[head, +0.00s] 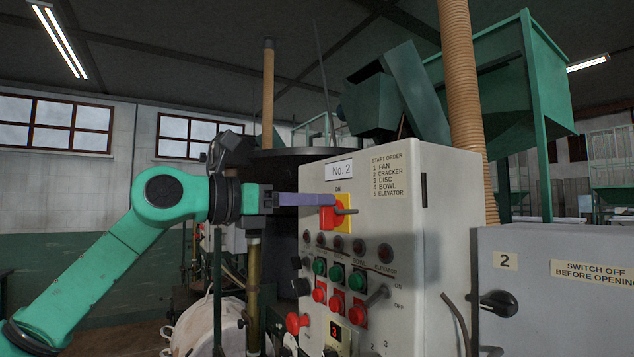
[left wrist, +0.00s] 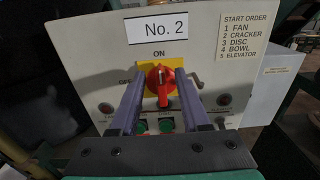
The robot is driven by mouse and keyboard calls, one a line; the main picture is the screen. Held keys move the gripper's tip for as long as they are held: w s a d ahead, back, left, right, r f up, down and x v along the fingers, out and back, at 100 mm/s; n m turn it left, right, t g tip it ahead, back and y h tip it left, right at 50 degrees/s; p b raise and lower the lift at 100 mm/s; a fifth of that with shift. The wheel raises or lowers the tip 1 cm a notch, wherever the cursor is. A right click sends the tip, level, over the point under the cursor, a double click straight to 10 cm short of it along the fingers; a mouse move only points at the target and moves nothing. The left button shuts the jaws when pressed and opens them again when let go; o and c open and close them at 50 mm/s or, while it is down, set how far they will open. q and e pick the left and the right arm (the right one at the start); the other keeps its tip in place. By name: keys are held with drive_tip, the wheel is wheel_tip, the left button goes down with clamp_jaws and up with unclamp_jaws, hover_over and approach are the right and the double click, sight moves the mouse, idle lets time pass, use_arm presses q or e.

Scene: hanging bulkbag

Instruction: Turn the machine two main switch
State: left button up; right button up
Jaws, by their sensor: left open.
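The control panel marked "No. 2" (head: 400,240) has a red rotary main switch (head: 326,217) on a yellow plate (head: 344,214) near its top. In the left wrist view the red switch (left wrist: 161,82) shows under the "ON" label, with "OFF" to its left; its handle points down, away from "ON". My left gripper (head: 335,199) reaches in from the left at the switch. In the left wrist view its open fingers (left wrist: 157,76) lie on either side of the red switch; I cannot tell whether they touch it. My right gripper is not in view.
A grey cabinet (head: 560,300) marked "2" with a black knob (head: 498,303) stands at the right. A ribbed hose (head: 461,90) rises behind the panel.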

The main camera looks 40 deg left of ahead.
use_arm(q)
drive_tip(key=shift+w, duration=0.1)
drive_tip(key=shift+w+d, duration=0.1)
drive_tip(key=shift+w, duration=0.05)
clamp_jaws()
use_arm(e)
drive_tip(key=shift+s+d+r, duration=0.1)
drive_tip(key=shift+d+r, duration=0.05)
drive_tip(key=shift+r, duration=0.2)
